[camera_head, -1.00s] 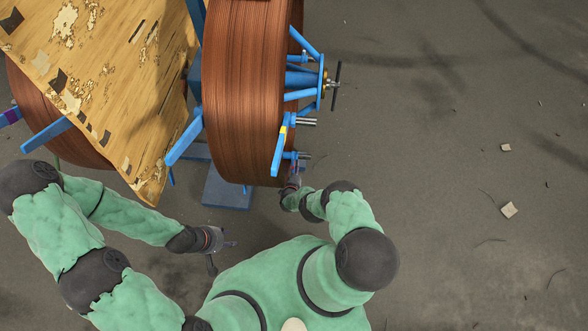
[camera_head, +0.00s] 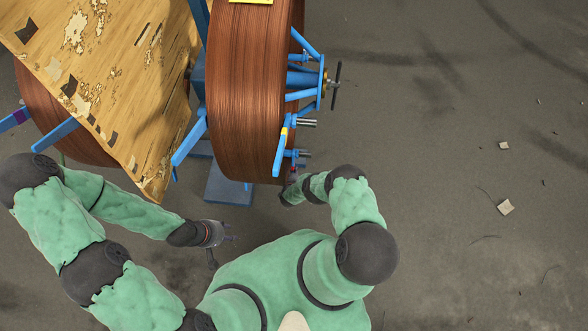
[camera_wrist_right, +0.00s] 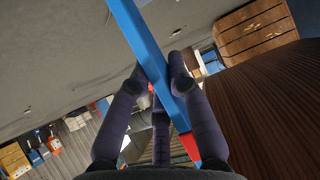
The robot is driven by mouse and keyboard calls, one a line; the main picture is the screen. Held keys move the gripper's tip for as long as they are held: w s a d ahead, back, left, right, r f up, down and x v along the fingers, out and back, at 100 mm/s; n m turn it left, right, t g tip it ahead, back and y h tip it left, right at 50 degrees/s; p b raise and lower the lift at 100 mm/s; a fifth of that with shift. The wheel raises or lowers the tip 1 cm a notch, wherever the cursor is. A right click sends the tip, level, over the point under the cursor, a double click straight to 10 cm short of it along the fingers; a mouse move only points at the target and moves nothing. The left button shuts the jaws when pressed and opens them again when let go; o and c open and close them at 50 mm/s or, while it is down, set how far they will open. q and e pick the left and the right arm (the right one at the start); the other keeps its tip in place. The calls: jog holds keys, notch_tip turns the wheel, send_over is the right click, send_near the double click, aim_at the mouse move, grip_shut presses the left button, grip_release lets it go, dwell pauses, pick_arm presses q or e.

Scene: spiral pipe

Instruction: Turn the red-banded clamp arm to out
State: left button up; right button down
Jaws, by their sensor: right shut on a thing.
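The red-banded clamp arm is a blue bar (camera_wrist_right: 150,60) in the right wrist view, running diagonally from top left to lower right. Its red band (camera_wrist_right: 190,147) shows near the lower end. My right gripper (camera_wrist_right: 160,85) is shut on this bar, with dark fingers on both sides of it. My left gripper (camera_head: 222,238) is empty, fingers apart, above the floor left of my body.
A yellow-banded blue arm (camera_head: 280,150) is on the coil's right side, just above my right gripper. A blue hub with a black handle (camera_head: 336,85) sticks out further up. A worn wooden panel (camera_head: 110,90) stands left. The floor at right is mostly clear.

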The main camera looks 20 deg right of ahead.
jog(key=c, duration=1.1)
grip_release()
jog(key=shift+c, duration=0.2)
jog(key=shift+s+r, duration=0.1)
jog(key=v, duration=1.1)
jog(key=shift+s+a+r, duration=0.2)
jog(key=shift+s, duration=0.1)
